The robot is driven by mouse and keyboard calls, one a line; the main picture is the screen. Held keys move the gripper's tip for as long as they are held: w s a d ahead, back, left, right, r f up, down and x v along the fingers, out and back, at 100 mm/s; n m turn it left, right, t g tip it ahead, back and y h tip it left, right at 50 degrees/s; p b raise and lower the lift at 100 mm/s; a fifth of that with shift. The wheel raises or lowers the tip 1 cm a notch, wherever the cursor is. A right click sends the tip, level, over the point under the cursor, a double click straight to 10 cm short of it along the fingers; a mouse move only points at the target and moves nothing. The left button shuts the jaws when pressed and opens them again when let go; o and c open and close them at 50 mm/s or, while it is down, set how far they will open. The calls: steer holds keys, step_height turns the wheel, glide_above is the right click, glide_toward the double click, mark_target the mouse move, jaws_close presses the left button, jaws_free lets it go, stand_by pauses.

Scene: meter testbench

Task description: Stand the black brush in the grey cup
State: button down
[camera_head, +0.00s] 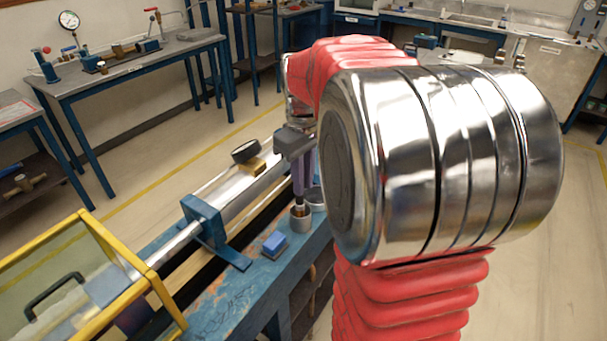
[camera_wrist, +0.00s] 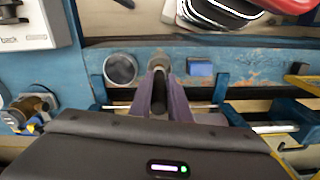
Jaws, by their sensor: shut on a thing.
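My gripper (camera_head: 300,185) points down over the blue bench, its purple fingers shut on the black brush (camera_head: 299,202).
A blue block (camera_head: 274,244) lies on the bench on the other side. A metal cylinder rig with a blue bracket (camera_head: 205,222) runs alongside. A yellow-framed clear box (camera_head: 75,270) stands at the lower left.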

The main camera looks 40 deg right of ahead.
steer(key=shift+f, duration=0.8)
steer(key=c, duration=1.6)
jaws_free()
steer(key=shift+r, duration=0.15)
step_height(320, 180, up, 14)
steer(key=shift+f, duration=0.25)
